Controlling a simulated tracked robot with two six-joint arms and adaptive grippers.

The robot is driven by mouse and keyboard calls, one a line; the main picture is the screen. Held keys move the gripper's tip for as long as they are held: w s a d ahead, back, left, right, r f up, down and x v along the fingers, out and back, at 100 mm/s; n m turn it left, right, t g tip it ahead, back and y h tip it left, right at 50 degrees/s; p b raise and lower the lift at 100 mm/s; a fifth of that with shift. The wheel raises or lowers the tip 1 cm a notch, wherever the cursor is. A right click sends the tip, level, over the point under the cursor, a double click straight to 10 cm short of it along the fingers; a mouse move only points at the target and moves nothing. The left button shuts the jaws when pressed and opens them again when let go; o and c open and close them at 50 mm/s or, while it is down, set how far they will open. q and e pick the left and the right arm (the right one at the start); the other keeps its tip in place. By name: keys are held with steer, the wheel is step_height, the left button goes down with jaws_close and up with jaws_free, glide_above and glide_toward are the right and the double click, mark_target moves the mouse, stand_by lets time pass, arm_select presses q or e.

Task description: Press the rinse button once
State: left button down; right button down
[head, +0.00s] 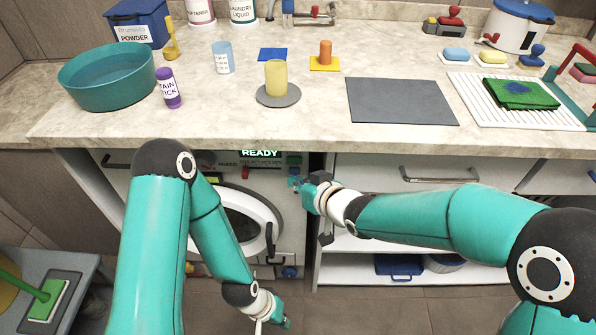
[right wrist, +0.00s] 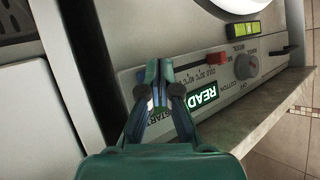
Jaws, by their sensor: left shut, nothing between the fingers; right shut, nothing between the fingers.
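The white washing machine (head: 265,185) stands under the counter, its front panel lit with a green READY display (head: 260,153). The display also shows in the right wrist view (right wrist: 203,97), beside a red slider (right wrist: 216,58) and a grey knob (right wrist: 246,67). I cannot make out a label reading rinse. My right gripper (head: 298,184) is shut and empty at the panel's right end. In the right wrist view its fingertips (right wrist: 153,72) lie over the panel near the START lettering, hiding what is beneath; contact cannot be told. My left gripper (head: 276,320) is shut and empty, low before the machine.
The round door (head: 272,235) of the machine is below the panel. A shelf unit with a drawer (head: 440,174) stands to the right. The counter (head: 220,115) above holds a teal basin (head: 107,82), a grey mat (head: 400,102) and a drying rack (head: 480,107).

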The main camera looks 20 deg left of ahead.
steer(key=shift+w+a+p, duration=0.15)
steer(key=shift+w+p, duration=0.25)
steer(key=shift+w, duration=0.2)
stand_by(0.6)
stand_by(0.4)
steer(key=shift+s+d+b, duration=0.25)
steer(key=shift+s+b, duration=0.55)
steer(key=shift+s, duration=0.05)
steer(key=s+b, duration=0.2)
steer(key=s+d+b, duration=0.1)
steer(key=s, duration=0.2)
steer(key=shift+d+b, duration=0.2)
steer(key=shift+b, duration=0.15)
stand_by(0.4)
